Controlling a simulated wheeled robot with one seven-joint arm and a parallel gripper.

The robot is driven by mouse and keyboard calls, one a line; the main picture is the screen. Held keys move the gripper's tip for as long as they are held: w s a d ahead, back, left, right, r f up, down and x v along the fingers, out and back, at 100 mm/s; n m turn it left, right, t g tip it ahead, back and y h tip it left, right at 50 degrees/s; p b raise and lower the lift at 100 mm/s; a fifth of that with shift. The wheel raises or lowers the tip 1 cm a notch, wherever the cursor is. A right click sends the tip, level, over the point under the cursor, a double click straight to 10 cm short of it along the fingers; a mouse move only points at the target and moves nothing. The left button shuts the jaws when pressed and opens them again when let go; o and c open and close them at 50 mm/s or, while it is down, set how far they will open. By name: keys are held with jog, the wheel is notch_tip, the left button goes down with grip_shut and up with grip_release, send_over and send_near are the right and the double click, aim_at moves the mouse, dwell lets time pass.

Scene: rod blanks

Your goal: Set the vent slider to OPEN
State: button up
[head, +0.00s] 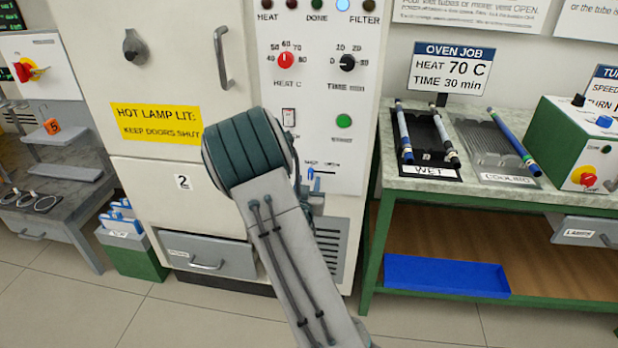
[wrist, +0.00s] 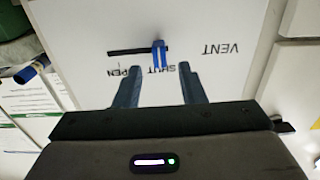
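The vent slider's blue knob (wrist: 159,54) stands in a dark horizontal slot (wrist: 125,51) on the white panel. In the wrist view, where the lettering is upside down, the knob is at the slot's right end, by SHUT; OPEN lies to the left. In the head view the blue knob (head: 311,174) is at the left, under SHUT. My gripper (wrist: 160,66) is open and empty, its two fingers apart on either side of the knob's line. I cannot tell whether the fingertips reach past the knob. In the head view my arm hides most of the gripper.
The oven cabinet has dials (head: 286,60), a green button (head: 344,121) and a rocker switch (head: 288,117) above the slider. A yellow hot-lamp sign (head: 157,123) is on its door. A green-framed bench (head: 385,187) with rods stands close on the right.

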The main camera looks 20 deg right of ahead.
aim_at(311, 174)
jog(key=shift+x, duration=1.45)
jog(key=shift+c, duration=0.3)
